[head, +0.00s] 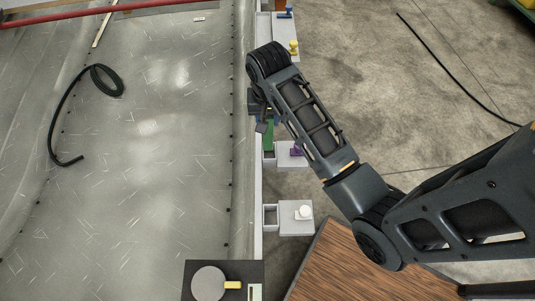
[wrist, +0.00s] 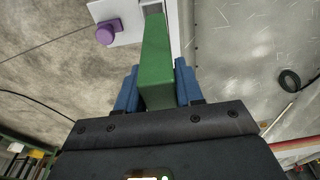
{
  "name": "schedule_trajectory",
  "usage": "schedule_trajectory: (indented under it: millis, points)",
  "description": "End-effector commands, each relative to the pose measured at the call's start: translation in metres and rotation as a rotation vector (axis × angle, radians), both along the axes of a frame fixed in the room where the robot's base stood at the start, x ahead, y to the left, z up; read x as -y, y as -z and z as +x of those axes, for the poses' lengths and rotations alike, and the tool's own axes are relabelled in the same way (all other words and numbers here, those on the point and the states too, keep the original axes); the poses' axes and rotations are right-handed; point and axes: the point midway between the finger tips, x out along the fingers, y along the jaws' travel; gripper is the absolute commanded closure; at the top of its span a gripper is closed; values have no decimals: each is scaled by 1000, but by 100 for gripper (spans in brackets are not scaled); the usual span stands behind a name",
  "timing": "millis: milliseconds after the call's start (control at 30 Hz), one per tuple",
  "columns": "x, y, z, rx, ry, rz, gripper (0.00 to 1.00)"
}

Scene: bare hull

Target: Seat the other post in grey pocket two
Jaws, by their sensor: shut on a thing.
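A long green post (wrist: 155,60) stands between the blue fingers of my gripper (wrist: 157,75) in the wrist view, and the gripper is shut on it. In the head view my gripper (head: 263,122) is partly hidden by my arm, and the green post (head: 268,136) shows just below it. The post's far end is close to the grey pocket (head: 269,157) beside the purple knob (head: 296,149). I cannot tell whether the end is inside that pocket. Another grey pocket (head: 270,216), beside the white knob (head: 304,212), looks open and empty.
A yellow knob (head: 293,47) and a blue knob (head: 285,13) stand on grey plates farther up the same rail. A wooden top (head: 335,262) lies at lower right. A dark plate with a round disc (head: 208,283) is at the bottom. A black hose (head: 62,118) lies on the left.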

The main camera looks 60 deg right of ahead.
Motion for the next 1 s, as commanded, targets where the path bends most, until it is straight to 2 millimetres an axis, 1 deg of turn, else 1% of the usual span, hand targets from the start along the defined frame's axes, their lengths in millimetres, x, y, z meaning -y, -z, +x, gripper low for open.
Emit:
schedule_trajectory:
  millis: [100, 200, 300, 467, 700, 800, 1000]
  points:
    - [3, 16, -4, -3, 22, 1, 100]
    - [3, 34, -4, -3, 21, 1, 100]
    - [3, 47, -3, -1, 19, 0, 100]
    - [3, 59, -3, 0, 18, -1, 100]
    - [2, 91, -3, -2, 17, 0, 100]
    - [2, 97, -3, 0, 17, 0, 100]
    - [2, 97, -3, 1, 17, -1, 100]
